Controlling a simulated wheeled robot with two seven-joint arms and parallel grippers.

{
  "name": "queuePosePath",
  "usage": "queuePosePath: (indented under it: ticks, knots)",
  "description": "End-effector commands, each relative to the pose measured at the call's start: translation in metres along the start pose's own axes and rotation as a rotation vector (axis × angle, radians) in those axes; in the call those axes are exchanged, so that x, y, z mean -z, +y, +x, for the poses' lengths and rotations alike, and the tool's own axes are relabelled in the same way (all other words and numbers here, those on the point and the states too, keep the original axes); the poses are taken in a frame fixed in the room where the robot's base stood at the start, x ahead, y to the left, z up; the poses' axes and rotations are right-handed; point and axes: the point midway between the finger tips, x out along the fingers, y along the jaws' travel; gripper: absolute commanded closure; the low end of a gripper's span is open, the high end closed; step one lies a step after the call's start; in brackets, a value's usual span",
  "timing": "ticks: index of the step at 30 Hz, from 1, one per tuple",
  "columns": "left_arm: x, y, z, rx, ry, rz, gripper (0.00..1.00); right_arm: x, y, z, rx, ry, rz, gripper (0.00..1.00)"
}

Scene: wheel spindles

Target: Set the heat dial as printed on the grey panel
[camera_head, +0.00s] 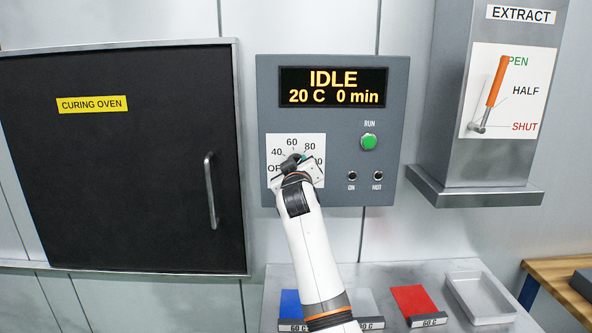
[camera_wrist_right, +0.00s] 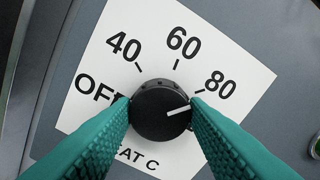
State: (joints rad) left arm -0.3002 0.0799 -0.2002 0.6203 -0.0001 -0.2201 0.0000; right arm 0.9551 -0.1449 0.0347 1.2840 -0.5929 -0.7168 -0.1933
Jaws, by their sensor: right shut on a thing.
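The heat dial is a black round knob (camera_wrist_right: 155,112) with a white pointer line, on a white scale plate (camera_head: 275,142) marked OFF, 40, 60, 80 and a hidden last mark. In the right wrist view the pointer aims right and slightly up, close to the 80 mark. My right gripper (camera_wrist_right: 160,112) is shut on the dial, one green finger on each side. In the head view this gripper (camera_head: 296,163) covers most of the dial. My left gripper is out of view.
The control box display (camera_head: 333,88) reads IDLE, 20 C, 0 min. A green RUN button (camera_head: 369,142) sits right of the dial. Blue (camera_head: 291,303) and red (camera_head: 413,300) panels and an empty tray (camera_head: 481,299) are on the bench. The orange EXTRACT lever (camera_head: 497,83) points up toward OPEN. The curing oven door (camera_head: 120,180) is shut.

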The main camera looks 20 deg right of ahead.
Motion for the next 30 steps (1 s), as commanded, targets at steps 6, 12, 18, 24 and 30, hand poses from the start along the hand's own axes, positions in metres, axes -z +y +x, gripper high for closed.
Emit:
queuePosePath:
  ticks: [6, 12, 18, 24, 30]
  knots:
    - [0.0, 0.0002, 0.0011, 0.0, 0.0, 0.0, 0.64, 0.0019, 0.0015, 0.0002, -0.003, 0.004, 0.02, 0.82]
    - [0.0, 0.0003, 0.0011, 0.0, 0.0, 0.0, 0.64, 0.002, 0.0015, 0.0002, -0.003, 0.004, 0.02, 0.82]
    - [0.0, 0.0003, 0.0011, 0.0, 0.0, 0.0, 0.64, 0.0019, 0.0014, 0.0002, -0.003, 0.004, 0.019, 0.45]
    - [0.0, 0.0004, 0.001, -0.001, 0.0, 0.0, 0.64, 0.001, 0.0008, 0.0001, -0.002, 0.002, 0.019, 0.38]
    - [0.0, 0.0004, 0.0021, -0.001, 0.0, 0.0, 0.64, 0.0011, 0.0009, -0.0024, -0.001, 0.002, 0.019, 0.38]
